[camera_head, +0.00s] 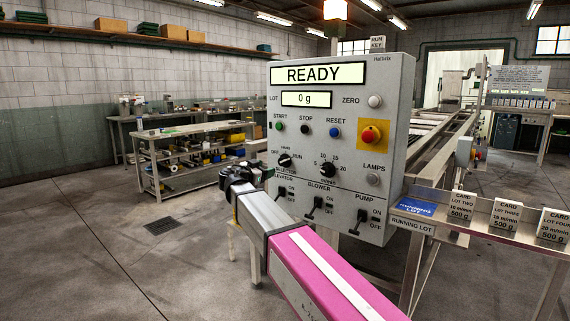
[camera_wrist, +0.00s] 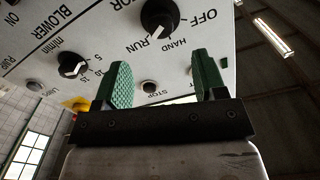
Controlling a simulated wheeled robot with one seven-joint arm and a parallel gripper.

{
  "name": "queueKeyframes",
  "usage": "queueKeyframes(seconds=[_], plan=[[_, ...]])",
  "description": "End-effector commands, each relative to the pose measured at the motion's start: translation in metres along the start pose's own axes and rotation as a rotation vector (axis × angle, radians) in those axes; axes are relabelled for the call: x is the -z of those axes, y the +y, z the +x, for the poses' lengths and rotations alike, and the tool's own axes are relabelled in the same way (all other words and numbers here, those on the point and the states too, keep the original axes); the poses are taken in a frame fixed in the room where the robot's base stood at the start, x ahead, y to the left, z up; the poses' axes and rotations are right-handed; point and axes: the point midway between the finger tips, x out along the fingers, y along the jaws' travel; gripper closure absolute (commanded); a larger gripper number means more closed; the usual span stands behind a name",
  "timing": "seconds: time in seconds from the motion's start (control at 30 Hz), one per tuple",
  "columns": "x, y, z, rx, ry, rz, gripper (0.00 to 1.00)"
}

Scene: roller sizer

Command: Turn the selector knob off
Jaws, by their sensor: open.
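The selector knob (camera_head: 285,160) is a black round knob with a white pointer at the left of the grey control panel, among the OFF, HAND and RUN labels. Its pointer appears turned toward RUN. In the wrist view the knob (camera_wrist: 158,16) shows upside down at the top, beyond the fingertips. My gripper (camera_wrist: 158,78) is open and empty, with green finger pads spread apart. The fingers are apart from the knob. In the head view my gripper (camera_head: 262,172) is just below and left of the knob; its fingertips are hard to make out there.
The panel (camera_head: 392,100) has a speed dial (camera_head: 327,169), start button (camera_head: 280,126), red emergency stop (camera_head: 371,134) and lower toggle switches (camera_head: 316,207) close to my gripper. A shelf with cards (camera_head: 505,214) stands right. Floor at left is clear.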

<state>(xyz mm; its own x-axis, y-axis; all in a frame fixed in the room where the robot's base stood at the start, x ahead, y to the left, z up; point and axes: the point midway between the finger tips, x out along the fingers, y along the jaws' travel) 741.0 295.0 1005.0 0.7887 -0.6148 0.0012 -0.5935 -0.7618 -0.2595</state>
Motion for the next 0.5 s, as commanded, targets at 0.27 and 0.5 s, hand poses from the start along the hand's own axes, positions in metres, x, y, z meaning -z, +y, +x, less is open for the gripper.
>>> queueKeyframes(seconds=[0.27, 0.5], plan=[[0.000, -0.001, 0.043, -0.004, 0.000, 0.000, 0.36], [0.000, -0.001, 0.082, -0.002, -0.001, -0.001, 0.36]])
